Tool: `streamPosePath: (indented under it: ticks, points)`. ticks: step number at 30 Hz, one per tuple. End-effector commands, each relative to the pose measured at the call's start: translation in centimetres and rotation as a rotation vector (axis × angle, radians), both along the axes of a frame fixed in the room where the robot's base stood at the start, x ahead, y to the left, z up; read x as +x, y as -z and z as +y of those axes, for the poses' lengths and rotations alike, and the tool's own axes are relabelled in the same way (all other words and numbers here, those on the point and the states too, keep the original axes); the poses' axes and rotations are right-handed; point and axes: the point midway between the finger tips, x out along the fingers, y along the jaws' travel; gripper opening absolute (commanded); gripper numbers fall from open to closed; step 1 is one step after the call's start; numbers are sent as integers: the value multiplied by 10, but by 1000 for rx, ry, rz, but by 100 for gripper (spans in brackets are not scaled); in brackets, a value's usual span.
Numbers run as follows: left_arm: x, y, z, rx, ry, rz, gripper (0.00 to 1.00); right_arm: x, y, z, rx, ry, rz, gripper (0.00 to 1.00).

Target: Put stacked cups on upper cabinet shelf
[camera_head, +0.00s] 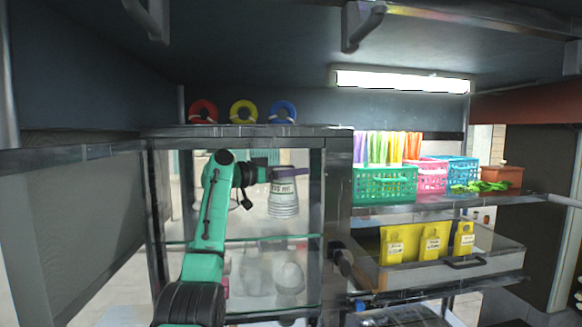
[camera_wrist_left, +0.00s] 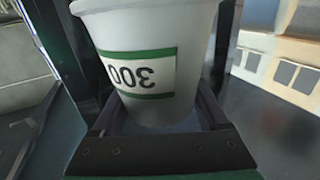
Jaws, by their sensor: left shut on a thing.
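In the left wrist view, a white cup (camera_wrist_left: 150,28) with a green-edged "300" label sits between the two fingers (camera_wrist_left: 155,125). The glass cabinet (camera_head: 335,225) stands behind my arm. The cups show in front of its upper space, above the glass shelf (camera_head: 200,243). I cannot tell how far inside they are. My right gripper is not in view.
Red, yellow and blue rings (camera_head: 242,111) stand on the cabinet top. Pale objects (camera_head: 289,278) show in its lower space. To the right, a shelf holds green (camera_head: 385,186), pink and blue baskets. Below them, a drawer (camera_head: 440,268) has yellow packs.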

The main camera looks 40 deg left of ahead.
Motion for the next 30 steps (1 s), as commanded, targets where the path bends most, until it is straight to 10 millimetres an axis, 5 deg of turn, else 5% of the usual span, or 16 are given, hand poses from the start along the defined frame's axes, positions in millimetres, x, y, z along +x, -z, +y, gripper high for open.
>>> streamPosePath:
  ticks: [2,4,8,15,16,17,25,30]
  points:
    - [5,-4,6,-5,0,2,0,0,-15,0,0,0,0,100]
    - [5,19,5,2,-1,6,0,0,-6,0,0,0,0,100]
    - [5,35,4,0,1,4,0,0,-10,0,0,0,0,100]
    - [4,38,4,0,0,1,0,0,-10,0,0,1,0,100]
    - [4,38,4,1,0,2,89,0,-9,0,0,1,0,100]
    - [4,38,4,1,0,2,100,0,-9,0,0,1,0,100]
    - [1,40,5,0,-1,1,100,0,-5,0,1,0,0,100]
    - [-27,46,14,4,-4,-2,100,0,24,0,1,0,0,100]
